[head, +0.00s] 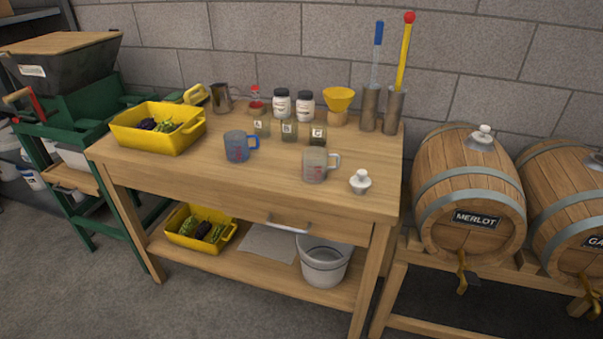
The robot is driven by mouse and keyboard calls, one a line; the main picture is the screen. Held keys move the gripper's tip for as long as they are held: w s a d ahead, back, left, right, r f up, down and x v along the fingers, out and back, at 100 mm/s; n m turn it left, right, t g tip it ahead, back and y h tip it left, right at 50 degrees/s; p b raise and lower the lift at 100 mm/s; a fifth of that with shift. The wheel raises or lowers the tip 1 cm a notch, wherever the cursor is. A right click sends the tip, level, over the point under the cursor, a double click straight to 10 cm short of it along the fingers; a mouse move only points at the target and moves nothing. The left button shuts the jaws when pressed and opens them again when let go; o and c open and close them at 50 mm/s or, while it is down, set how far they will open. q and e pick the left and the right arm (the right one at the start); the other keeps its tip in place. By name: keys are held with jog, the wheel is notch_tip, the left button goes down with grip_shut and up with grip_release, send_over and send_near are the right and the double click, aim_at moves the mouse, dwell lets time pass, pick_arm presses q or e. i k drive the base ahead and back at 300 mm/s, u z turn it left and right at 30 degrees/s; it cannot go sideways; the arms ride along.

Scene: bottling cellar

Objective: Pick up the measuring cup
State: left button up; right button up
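Two measuring cups stand upright on the wooden table (270,180). One is a blue measuring cup (235,147) with red markings and a blue handle on its right side, near the middle of the table top. The other is a clear, greyish measuring cup (314,165) with reddish markings and a pale handle on its right, closer to the front right edge. The picture does not show which of the two the task means. Neither of my grippers is in view.
A white stopper (360,182) stands right of the clear cup. Small labelled jars (289,132) stand behind the cups. A yellow crate (160,140) holds grapes at left. Metal cylinders (370,110) with tall tools stand at back right. Barrels (468,190) are beyond the table's right side.

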aim_at(321, 165)
jog(key=u, duration=1.55)
jog(key=i, duration=0.8)
jog(key=z, duration=0.4)
